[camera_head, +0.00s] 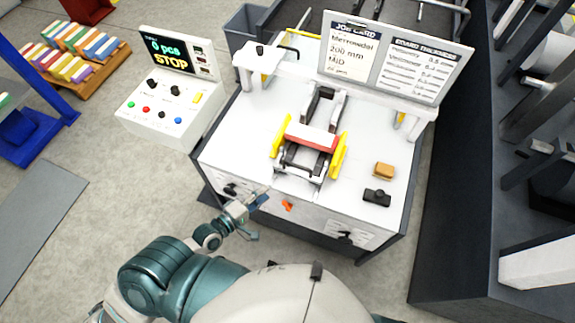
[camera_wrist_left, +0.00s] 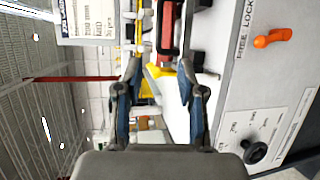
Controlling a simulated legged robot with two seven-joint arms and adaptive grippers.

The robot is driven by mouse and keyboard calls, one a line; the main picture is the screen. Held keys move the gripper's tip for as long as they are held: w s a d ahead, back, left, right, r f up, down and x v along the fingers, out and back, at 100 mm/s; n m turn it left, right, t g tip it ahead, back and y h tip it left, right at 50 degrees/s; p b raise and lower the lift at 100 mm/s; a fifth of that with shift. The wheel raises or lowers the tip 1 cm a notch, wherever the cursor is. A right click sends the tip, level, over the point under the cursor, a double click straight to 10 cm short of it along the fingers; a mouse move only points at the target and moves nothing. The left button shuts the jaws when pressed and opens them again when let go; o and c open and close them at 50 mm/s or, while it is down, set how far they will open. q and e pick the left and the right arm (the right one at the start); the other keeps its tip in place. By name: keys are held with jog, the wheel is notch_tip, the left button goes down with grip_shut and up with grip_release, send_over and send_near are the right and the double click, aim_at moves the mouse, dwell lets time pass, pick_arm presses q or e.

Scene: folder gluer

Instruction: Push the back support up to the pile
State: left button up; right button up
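The pile (camera_head: 312,135) appears as a white block with a red front edge, between two yellow side guides (camera_head: 338,158) on the white machine table. A dark frame (camera_head: 302,160) lies at its near side and another dark frame (camera_head: 325,100) behind it; I cannot tell for sure which is the back support. My left gripper (camera_head: 256,218) is open and empty at the table's near edge, apart from the pile. In the left wrist view its spread fingers (camera_wrist_left: 161,100) frame a yellow guide (camera_wrist_left: 160,72) beyond. The right gripper is not in view.
A brown block (camera_head: 384,170) and black item (camera_head: 377,196) lie on the table's right. A control console (camera_head: 170,95) reading STOP stands left; a sign board (camera_head: 395,55) stands behind.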

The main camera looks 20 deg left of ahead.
aim_at(297, 166)
pick_arm(q)
jog(key=p+x, duration=0.1)
jog(key=x, duration=1.6)
jog(key=shift+w+f, duration=0.1)
jog(key=shift+f, duration=0.05)
jog(key=shift+a, duration=0.1)
grip_shut()
